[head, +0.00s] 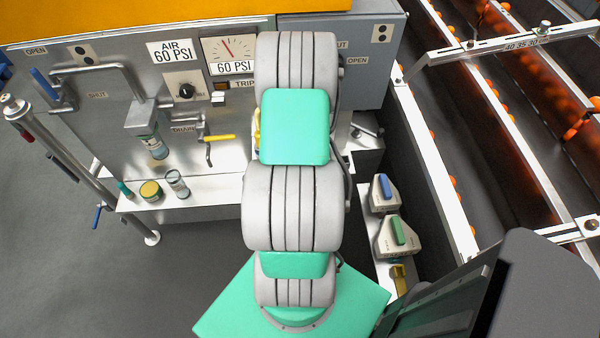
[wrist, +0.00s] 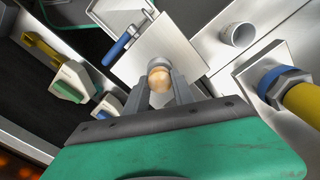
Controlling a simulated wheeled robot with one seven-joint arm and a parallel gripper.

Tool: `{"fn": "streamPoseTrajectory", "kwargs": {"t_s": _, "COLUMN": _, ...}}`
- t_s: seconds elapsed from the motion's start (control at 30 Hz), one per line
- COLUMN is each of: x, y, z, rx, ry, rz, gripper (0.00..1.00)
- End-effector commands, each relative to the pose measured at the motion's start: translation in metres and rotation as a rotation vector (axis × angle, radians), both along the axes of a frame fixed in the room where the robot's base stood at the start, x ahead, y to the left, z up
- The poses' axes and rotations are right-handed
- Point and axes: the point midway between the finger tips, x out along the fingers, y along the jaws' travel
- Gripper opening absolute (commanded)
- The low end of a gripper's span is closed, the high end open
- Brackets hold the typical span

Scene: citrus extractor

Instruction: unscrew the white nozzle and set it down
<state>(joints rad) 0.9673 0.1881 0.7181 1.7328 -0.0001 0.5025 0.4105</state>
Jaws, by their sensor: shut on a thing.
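In the wrist view, my gripper (wrist: 157,88) has its two dark fingers close on either side of a small pale piece with a rounded, orange-tinted end (wrist: 159,77). It looks like the white nozzle, but its body is mostly hidden between the fingers. Whether it still touches a fitting cannot be told.
A blue-handled lever (wrist: 116,48) is just beyond the fingers. A yellow hose with a blue collar (wrist: 272,80) lies to the right. Tools with green (head: 397,232) and blue grips (head: 385,188) stand on a ledge. Small jars (head: 151,190) stand on the left shelf.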

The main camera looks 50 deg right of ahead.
Motion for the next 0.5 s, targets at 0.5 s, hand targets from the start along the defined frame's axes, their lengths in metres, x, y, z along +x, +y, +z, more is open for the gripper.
{"fn": "streamPoseTrajectory", "kwargs": {"t_s": 0.5, "x": -0.0002, "y": 0.0003, "z": 0.0000, "rx": 0.001, "ry": 0.000, "rz": 0.155, "gripper": 0.07}}
